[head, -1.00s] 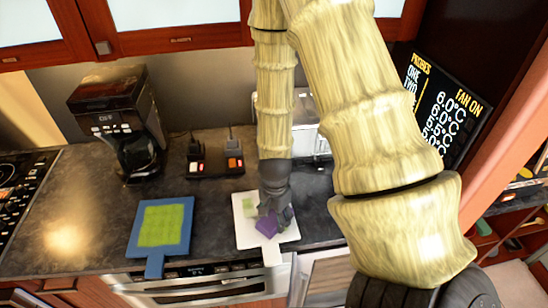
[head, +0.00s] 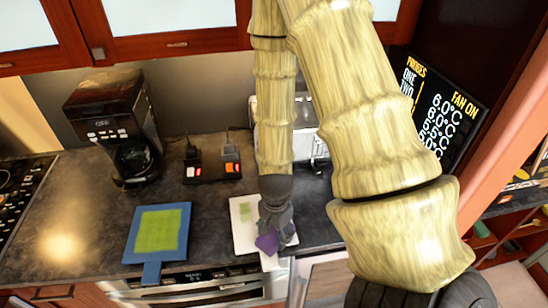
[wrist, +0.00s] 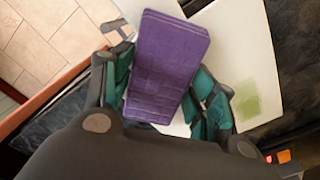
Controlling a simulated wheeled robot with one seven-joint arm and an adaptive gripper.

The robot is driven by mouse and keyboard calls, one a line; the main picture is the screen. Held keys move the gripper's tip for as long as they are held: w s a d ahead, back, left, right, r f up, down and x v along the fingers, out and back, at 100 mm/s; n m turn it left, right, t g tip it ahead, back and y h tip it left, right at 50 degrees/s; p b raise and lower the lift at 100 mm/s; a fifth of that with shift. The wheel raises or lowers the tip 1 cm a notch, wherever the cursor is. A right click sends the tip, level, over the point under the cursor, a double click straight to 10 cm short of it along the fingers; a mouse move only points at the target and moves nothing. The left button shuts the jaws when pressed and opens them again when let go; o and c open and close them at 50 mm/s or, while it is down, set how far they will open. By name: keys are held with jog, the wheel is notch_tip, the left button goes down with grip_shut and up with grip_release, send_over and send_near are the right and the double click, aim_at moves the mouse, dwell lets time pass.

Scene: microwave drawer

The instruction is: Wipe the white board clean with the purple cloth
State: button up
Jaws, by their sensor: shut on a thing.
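The white board (head: 238,235) lies on the counter near its front edge, partly hidden by my gripper. A pale green stain (head: 246,210) is on its upper left part; this stain also shows in the wrist view (wrist: 258,97). The purple cloth (wrist: 165,60) is a thick block held between my fingers. My gripper (wrist: 163,95) is shut on it. In the head view the purple cloth (head: 267,243) is at the board's front part, near the handle. The wrist view shows it over the board's edge; whether it touches the surface cannot be told.
A blue board (head: 185,225) with a green surface lies to the left. A coffee maker (head: 112,125) and a black device with red switches (head: 212,170) stand behind. A silver appliance (head: 312,150) is behind my arm. A dark display (head: 440,110) is at right.

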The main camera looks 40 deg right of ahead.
aim_at(257, 200)
jog(key=shift+w+d+p, duration=0.35)
jog(key=shift+w+d, duration=0.2)
jog(key=shift+w, duration=0.45)
jog(key=shift+w+d+p, duration=0.35)
jog(key=shift+w+d, duration=0.2)
jog(key=shift+w, duration=0.45)
jog(key=shift+w+d+p, duration=0.35)
jog(key=shift+w+d, duration=0.2)
jog(key=shift+w, duration=0.45)
jog(key=shift+w+d+p, duration=0.3)
jog(key=shift+w+d, duration=0.1)
jog(key=shift+w, duration=0.3)
jog(key=shift+w+d+p, duration=0.1)
jog(key=shift+w+d, duration=0.45)
jog(key=shift+w, duration=0.45)
jog(key=shift+w+d+p, duration=0.15)
jog(key=shift+w+d, duration=0.4)
jog(key=shift+w, duration=0.5)
jog(key=shift+w+d+p, duration=0.1)
jog(key=shift+w+d, duration=0.45)
jog(key=shift+w, duration=0.45)
